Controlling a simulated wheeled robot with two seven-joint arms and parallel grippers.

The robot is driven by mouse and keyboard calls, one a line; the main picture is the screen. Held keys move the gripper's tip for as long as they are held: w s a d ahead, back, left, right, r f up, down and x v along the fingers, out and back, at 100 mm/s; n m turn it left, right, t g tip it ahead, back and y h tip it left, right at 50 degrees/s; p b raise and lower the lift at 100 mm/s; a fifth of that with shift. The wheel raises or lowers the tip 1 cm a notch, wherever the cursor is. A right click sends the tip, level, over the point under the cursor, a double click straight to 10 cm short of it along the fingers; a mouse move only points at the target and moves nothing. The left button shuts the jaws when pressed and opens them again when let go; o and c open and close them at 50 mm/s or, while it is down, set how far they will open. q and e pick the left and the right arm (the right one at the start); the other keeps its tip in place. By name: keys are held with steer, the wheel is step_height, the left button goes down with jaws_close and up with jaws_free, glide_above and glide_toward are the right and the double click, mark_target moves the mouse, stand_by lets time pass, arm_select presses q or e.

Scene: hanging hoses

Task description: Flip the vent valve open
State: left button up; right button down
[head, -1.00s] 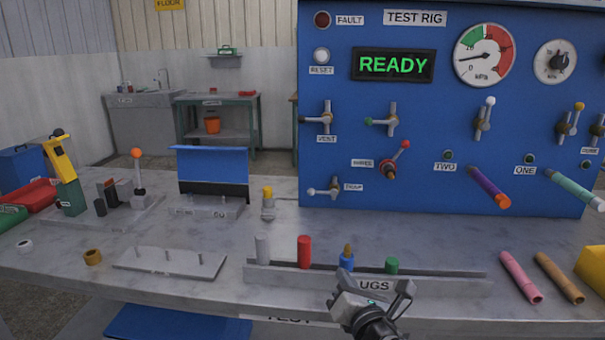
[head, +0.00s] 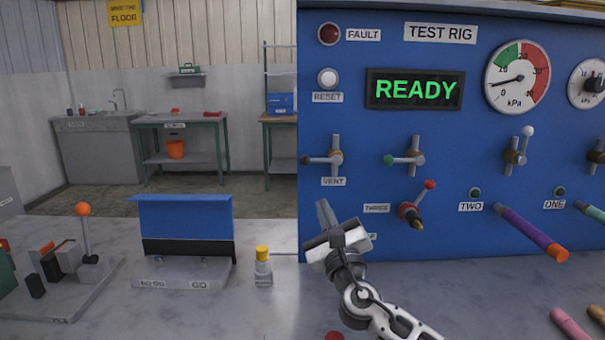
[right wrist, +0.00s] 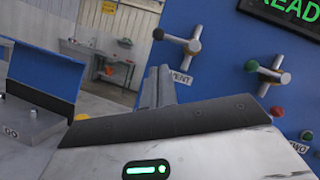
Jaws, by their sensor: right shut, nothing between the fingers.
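The vent valve (head: 335,158) is on the upper left of the blue panel, above a VENT label (head: 333,182). Its lever points left, across the upright pipe, and ends in a dark knob. In the right wrist view the vent valve (right wrist: 192,46) is beyond the fingers, a little right of them. My right gripper (head: 326,212) is shut and empty, pointing up, below the valve and apart from it in the picture. In the right wrist view its fingers (right wrist: 158,85) stand together. My left gripper is not in view.
A green-knobbed valve (head: 417,158) sits right of the vent valve. Below it are a red-knobbed valve (head: 411,214) and a purple hose (head: 530,232) that sticks out. A blue plate stand (head: 186,220) and a yellow-capped post (head: 263,268) stand on the bench at left. The display reads READY.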

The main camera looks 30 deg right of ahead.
mark_target(319, 160)
arm_select(q)
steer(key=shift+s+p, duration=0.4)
steer(key=shift+p, duration=0.1)
arm_select(e)
steer(key=x, duration=0.9)
steer(key=shift+w+r, duration=0.2)
steer(key=shift+w, duration=0.05)
steer(key=shift+d, duration=0.1)
